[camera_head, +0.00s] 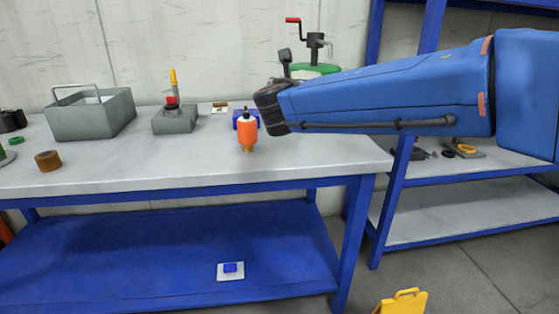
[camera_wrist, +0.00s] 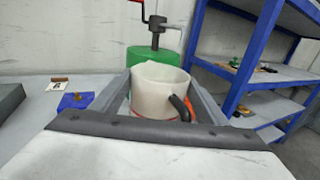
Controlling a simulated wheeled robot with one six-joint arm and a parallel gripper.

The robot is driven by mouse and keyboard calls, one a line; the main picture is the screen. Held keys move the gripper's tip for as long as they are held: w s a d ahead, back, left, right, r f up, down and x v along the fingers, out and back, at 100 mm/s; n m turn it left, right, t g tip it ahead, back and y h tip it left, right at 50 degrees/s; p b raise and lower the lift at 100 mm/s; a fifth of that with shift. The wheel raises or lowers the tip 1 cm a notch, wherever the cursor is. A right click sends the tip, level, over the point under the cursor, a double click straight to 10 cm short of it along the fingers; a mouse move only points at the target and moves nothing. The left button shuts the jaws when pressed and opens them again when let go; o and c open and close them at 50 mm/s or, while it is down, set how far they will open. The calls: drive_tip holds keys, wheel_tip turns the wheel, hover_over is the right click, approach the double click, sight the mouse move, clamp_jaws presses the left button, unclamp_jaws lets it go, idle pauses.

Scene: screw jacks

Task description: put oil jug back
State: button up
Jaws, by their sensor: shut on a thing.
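The oil jug (camera_wrist: 160,90) is a whitish cup with a small spout and a dark curved handle, upright in the wrist view. My gripper (camera_wrist: 163,98) is shut on it, one grey finger on each side. The jug's lower part is hidden by the gripper's body, so I cannot tell whether its base touches anything. A green drum (camera_wrist: 155,58) with a red-handled crank stands just behind the jug in the wrist view. In the head view, my arm hides the jug and my fingers, and the drum (camera_head: 312,69) shows above the arm.
Blue-framed shelves (camera_head: 470,205) stand right. The bench's front middle is clear.

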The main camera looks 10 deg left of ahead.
drive_tip(key=f, duration=0.5)
drive_tip(key=shift+s+a+f, duration=0.2)
drive_tip(key=shift+s+f, duration=0.05)
drive_tip(key=shift+f, duration=2.25)
drive_tip(key=shift+f, duration=0.1)
drive_tip(key=o, duration=2)
drive_tip(key=shift+c, duration=0.2)
